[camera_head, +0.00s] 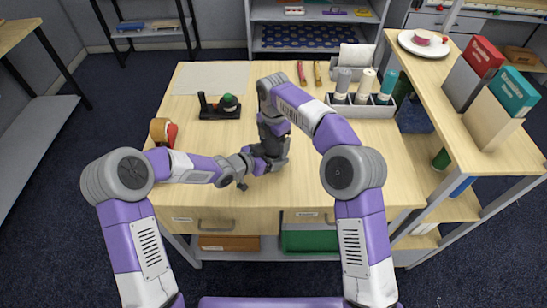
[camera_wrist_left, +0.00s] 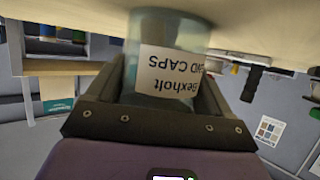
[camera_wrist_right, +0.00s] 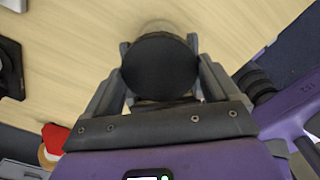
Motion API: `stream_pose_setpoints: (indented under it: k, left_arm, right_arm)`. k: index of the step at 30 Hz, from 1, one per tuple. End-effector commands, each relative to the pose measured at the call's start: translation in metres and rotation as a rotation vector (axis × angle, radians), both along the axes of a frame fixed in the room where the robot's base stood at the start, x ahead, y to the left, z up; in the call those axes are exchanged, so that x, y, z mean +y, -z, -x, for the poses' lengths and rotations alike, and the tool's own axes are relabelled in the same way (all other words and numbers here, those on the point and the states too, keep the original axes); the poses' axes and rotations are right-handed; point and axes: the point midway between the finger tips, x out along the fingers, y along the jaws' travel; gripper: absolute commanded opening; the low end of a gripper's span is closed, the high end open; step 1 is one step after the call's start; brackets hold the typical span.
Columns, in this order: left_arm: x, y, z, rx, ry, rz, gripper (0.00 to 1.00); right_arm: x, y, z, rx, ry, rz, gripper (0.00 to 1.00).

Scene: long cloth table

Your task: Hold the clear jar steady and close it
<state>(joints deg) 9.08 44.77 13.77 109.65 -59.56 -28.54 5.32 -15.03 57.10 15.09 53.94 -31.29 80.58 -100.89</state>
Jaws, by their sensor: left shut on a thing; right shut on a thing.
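The clear jar (camera_wrist_left: 165,45) shows in the left wrist view with a white label, its print upside down in the picture. My left gripper (camera_wrist_left: 166,72) is shut on its sides, one finger on each side. A round black lid (camera_wrist_right: 160,66) is in the right wrist view, seen from above. My right gripper (camera_wrist_right: 158,46) is shut on the lid's edges. In the head view both grippers meet near the table's front middle, the right one (camera_head: 275,155) above and close to the left one (camera_head: 258,165). They hide the jar there. I cannot tell whether the lid touches the rim.
A black stand with a green item (camera_head: 220,107) is behind and left. An orange roll (camera_head: 160,130) stands at the left edge. A grey tray (camera_head: 375,110) of bottles is at the back right. A side shelf (camera_head: 460,130) bounds the right. The table's front right is clear.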

Motion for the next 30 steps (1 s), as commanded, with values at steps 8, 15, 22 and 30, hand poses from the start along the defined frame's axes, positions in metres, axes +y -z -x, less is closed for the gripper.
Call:
stream_pose_setpoints:
  k: [8, 15, 22, 30]
  left_arm:
    - [0.000, 0.000, 0.000, -0.001, 0.000, 0.001, 0.00]
    - [0.000, 0.000, 0.000, -0.001, 0.000, 0.001, 0.00]
    - [0.000, 0.000, 0.000, -0.001, 0.000, 0.001, 0.00]
    - [0.000, 0.000, 0.000, -0.001, 0.000, 0.001, 0.00]
  right_arm:
    - [0.000, 0.000, 0.000, -0.001, 0.260, 0.001, 0.52]
    - [0.000, 0.000, 0.000, -0.001, 0.271, 0.000, 0.52]
    - [0.000, 0.000, 0.000, -0.001, 0.270, -0.001, 1.00]
    - [0.001, -0.018, -0.001, -0.004, 0.269, -0.003, 1.00]
